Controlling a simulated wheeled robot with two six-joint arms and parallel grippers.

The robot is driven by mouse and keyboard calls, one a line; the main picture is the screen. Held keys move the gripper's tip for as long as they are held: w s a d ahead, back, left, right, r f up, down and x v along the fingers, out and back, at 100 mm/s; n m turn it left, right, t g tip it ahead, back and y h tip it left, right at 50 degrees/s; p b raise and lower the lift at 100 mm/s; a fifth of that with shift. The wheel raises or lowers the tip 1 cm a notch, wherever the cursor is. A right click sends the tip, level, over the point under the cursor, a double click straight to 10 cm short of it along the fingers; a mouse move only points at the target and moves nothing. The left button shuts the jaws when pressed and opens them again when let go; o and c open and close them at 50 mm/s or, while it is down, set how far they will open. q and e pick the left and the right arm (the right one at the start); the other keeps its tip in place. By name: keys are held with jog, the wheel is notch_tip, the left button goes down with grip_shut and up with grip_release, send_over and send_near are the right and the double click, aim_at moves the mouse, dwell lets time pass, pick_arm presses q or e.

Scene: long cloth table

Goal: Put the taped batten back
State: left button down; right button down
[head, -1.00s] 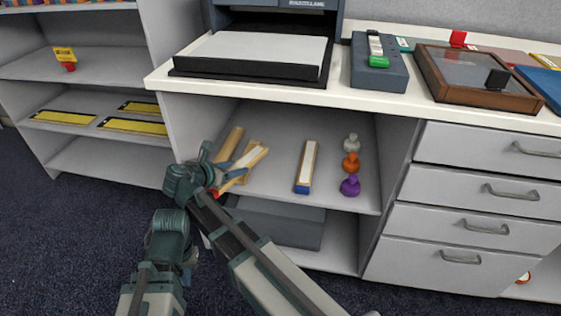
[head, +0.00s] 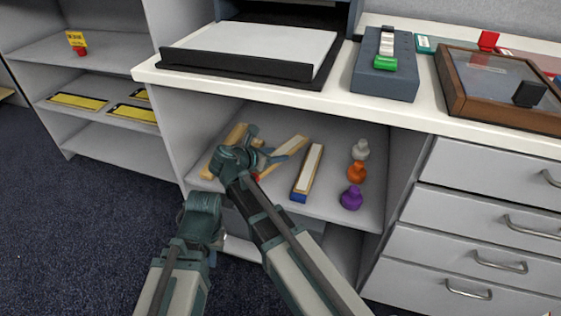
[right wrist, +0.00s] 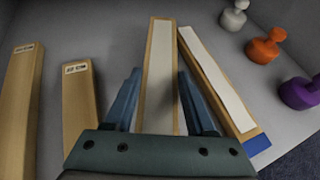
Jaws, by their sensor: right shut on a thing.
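Inside the cabinet's open shelf, my right gripper (head: 262,158) is shut on a wooden batten (head: 290,148) with a pale strip along its face. A bit of red shows at its near end in the head view. In the right wrist view this batten (right wrist: 160,70) runs away from me between the blue fingers (right wrist: 157,105). It lies at a slant to a second pale-striped batten (head: 307,172) with a blue near end, on its right. My left gripper (head: 212,252) hangs low in front of the cabinet, and its fingers do not show clearly.
Two plain battens with small printed labels lie left of the held one, a long one (right wrist: 20,100) and a shorter one (right wrist: 80,110). White (head: 360,149), orange (head: 357,171) and purple (head: 352,198) knobbed pieces stand at the right. The white countertop (head: 345,100) overhangs the shelf.

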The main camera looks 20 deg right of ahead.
aim_at(276, 169)
notch_tip(276, 169, down, 4)
jog(key=b, duration=0.3)
jog(key=shift+r, duration=0.3)
jog(key=c, duration=0.7)
grip_release()
jog(key=shift+f, duration=0.2)
jog(key=o, duration=0.5)
jog(key=shift+c, duration=0.2)
jog(key=shift+r, duration=0.15)
